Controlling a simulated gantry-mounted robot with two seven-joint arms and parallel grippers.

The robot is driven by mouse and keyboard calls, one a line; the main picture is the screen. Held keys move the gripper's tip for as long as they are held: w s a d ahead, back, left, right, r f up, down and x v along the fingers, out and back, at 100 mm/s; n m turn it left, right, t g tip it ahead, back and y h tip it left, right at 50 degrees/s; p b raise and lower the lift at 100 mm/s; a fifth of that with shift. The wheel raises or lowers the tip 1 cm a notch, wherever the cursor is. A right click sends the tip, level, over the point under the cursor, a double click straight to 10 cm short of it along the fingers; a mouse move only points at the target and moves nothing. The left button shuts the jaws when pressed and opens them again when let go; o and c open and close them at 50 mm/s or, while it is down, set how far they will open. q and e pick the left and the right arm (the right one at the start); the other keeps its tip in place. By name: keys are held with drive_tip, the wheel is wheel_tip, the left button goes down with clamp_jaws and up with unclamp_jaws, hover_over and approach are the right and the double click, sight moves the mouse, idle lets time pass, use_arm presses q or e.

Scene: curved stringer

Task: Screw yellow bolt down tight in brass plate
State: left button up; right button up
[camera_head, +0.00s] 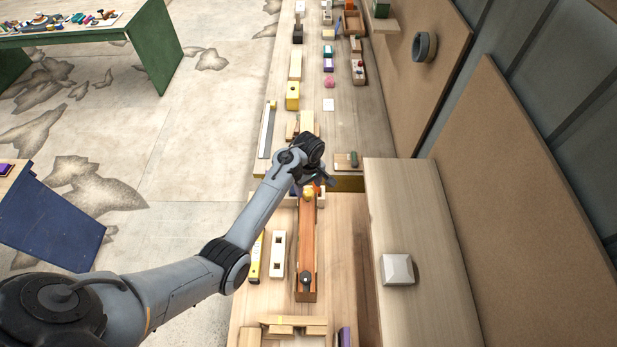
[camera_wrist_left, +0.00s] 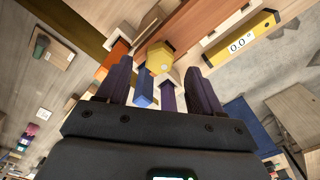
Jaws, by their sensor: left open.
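The yellow bolt (camera_head: 308,191) shows at the far end of a long reddish-brown wooden beam (camera_head: 306,240). In the left wrist view its yellow hexagonal head (camera_wrist_left: 160,57) is just beyond the fingertips, roughly centred between them. My left gripper (camera_head: 314,184) is over that end of the beam, partly hidden by its own wrist. In the left wrist view its two dark purple fingers (camera_wrist_left: 159,68) are spread apart with nothing clamped. I cannot tell whether they reach down beside the bolt head. I cannot make out the brass plate. My right gripper is not in view.
A yellow level (camera_wrist_left: 240,43), a pale block with holes (camera_head: 278,255) and a dark knob (camera_head: 305,279) on the beam are nearby. Blue (camera_wrist_left: 143,88) and orange (camera_wrist_left: 116,57) pieces show near the fingers. A raised wooden board (camera_head: 415,300) with a white pyramid block (camera_head: 397,269) stands right.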

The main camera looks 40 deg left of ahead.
sight(308, 192)
use_arm(q)
drive_tip(key=shift+f, duration=1.95)
drive_tip(key=shift+c, duration=0.5)
clamp_jaws()
drive_tip(key=m, duration=0.5)
drive_tip(key=shift+f, duration=0.1)
drive_tip(key=m, duration=0.3)
drive_tip(key=shift+f, duration=0.1)
